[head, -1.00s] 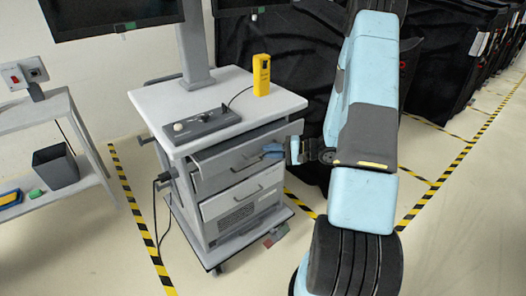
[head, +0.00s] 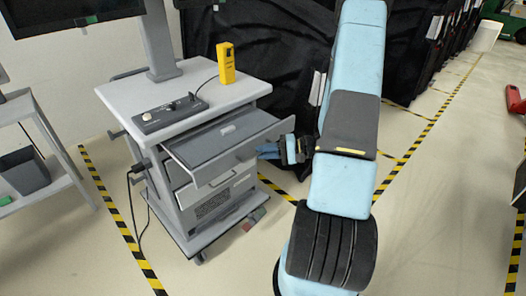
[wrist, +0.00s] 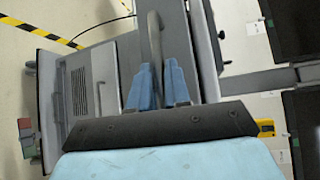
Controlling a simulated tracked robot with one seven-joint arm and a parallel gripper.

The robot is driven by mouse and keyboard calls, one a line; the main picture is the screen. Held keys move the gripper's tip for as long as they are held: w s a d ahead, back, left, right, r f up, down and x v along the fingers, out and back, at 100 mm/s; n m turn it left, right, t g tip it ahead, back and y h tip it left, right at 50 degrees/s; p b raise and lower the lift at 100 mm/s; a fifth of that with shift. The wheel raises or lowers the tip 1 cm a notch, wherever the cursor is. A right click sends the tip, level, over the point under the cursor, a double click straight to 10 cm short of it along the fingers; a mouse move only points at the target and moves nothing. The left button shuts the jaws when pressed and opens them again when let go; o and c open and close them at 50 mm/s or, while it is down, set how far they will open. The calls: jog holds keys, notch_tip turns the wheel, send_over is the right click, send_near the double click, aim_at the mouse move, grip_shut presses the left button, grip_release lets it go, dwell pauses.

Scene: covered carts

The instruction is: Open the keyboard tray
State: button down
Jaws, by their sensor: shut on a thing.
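The keyboard tray (head: 205,148) is a grey, shallow drawer directly under the cart's white top. It is pulled well out toward the front, and its dark inside shows with a small pale item (head: 228,129) in it. My gripper (head: 264,151) is at the tray's front, toward its right end, with blue fingers. In the wrist view my gripper (wrist: 160,82) has a finger on each side of the grey handle (wrist: 155,38) and is shut on it. The exact finger contact is partly hidden.
The cart top (head: 245,92) holds a grey control box (head: 170,113) and a yellow handheld device (head: 225,64). Lower drawers sit below the tray. A side shelf with a dark bin (head: 25,172) stands left. Black covered carts are behind.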

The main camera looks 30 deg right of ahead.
jog(key=shift+f, duration=0.15)
jog(key=c, duration=1.2)
grip_release()
jog(key=shift+o, duration=0.2)
jog(key=v, duration=1.3)
jog(key=shift+s+d, duration=0.2)
jog(key=shift+d, duration=0.05)
jog(key=s+a+r+n+g+h, duration=0.3)
jog(key=a+r+n+g+h, duration=0.35)
jog(key=a+r, duration=0.85)
jog(key=s+a+r+t+h, duration=0.2)
jog(key=s+a+r+h, duration=0.1)
jog(key=r, duration=0.4)
jog(key=s+a+r+t+h, duration=0.3)
jog(key=s+r+h, duration=0.2)
jog(key=s+r, duration=0.2)
jog(key=shift+r, duration=0.7)
